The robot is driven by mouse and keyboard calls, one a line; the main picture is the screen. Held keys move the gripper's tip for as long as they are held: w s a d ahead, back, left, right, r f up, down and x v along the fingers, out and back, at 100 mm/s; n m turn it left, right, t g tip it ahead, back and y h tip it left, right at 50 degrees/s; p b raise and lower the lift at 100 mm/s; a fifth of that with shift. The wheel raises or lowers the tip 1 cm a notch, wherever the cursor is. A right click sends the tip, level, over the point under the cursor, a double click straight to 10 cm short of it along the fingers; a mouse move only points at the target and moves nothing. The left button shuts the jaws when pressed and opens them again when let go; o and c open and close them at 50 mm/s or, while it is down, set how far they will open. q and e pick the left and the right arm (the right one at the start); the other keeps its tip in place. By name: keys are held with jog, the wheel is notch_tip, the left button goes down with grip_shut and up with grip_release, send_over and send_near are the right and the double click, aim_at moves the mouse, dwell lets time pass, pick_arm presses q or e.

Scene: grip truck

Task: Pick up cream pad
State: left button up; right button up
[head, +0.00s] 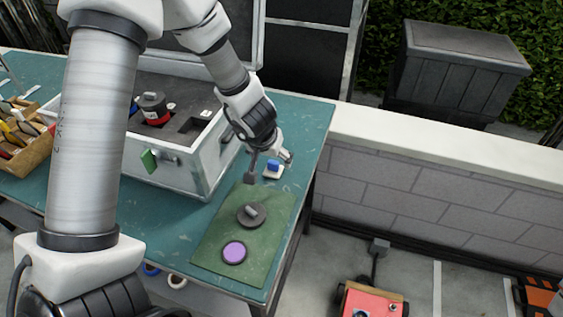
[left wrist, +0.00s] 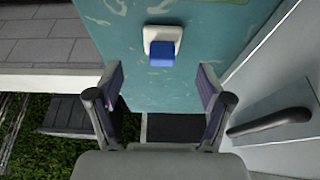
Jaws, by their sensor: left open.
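The cream pad (head: 273,174) lies on the teal table near its right edge, with a blue block (head: 273,165) on it. In the left wrist view the cream pad (left wrist: 163,31) shows at the top centre, with the blue block (left wrist: 161,54) at its near side. My left gripper (head: 269,164) is open above and around the pad's place in the head view. In the left wrist view its two fingers (left wrist: 161,88) are wide apart with nothing between them, and the pad lies beyond the tips. My right gripper is not in view.
A grey metal case (head: 185,175) with a green tag stands just left of the gripper; its wall and handle (left wrist: 268,122) are close in the wrist view. A green mat (head: 215,245) in front holds a dark round weight (head: 251,215) and a purple disc (head: 234,252).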

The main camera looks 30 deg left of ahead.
aim_at(272, 163)
pick_arm(q)
jog(key=shift+s+f, duration=0.15)
jog(key=shift+f, duration=0.25)
jog(key=b+x, duration=0.1)
jog(key=x, duration=0.1)
jog(key=b+x, duration=0.1)
jog(key=x, duration=0.1)
jog(key=shift+w+a+f, duration=0.2)
jog(key=shift+w+f, duration=0.05)
jog(key=shift+w, duration=0.15)
jog(key=shift+w+f, duration=0.15)
jog(key=shift+w, duration=0.15)
jog(key=shift+s+r, duration=0.2)
jog(key=shift+r, duration=0.05)
jog(key=shift+c, duration=0.3)
jog(key=shift+s+r, duration=0.1)
jog(key=shift+s, duration=0.05)
jog(key=c, duration=1.1)
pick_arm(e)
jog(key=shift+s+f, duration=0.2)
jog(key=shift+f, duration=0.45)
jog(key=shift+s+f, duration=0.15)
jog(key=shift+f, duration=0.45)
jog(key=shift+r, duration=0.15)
